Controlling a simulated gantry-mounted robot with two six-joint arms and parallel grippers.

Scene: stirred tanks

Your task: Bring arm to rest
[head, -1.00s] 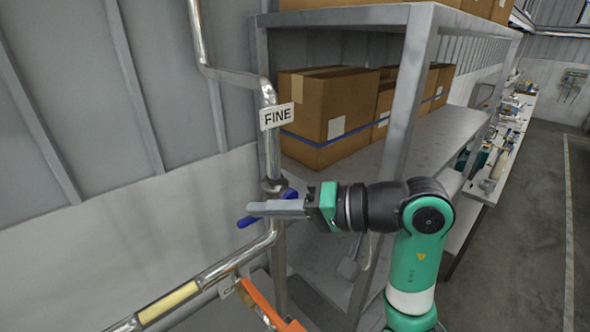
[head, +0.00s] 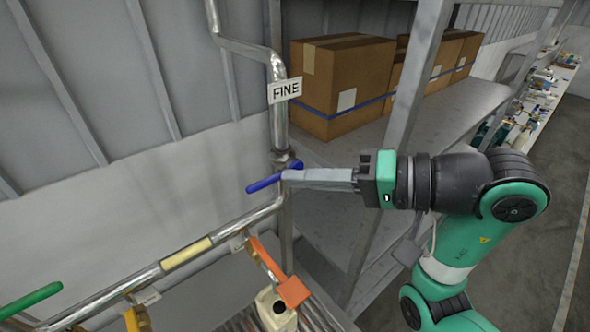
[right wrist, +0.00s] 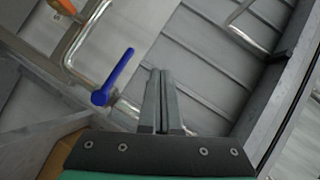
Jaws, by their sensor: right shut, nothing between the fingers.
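My right arm reaches in from the right in the head view. Its gripper (head: 290,176) is shut and empty, with the fingertips beside the blue valve handle (head: 266,183) on the pipe marked FINE. In the head view the fingertips overlap the handle's right part. In the right wrist view the shut fingers (right wrist: 161,75) point away from the camera, and the blue handle (right wrist: 118,76) stands to their left with a visible gap. My left gripper is not in view.
The steel pipe (head: 226,219) runs along the wall, with an orange handle (head: 291,291) and a green handle (head: 30,300) lower down. A metal shelf post (head: 405,110) stands close behind my right arm. Cardboard boxes (head: 345,75) sit on the shelf. Open floor lies at the right.

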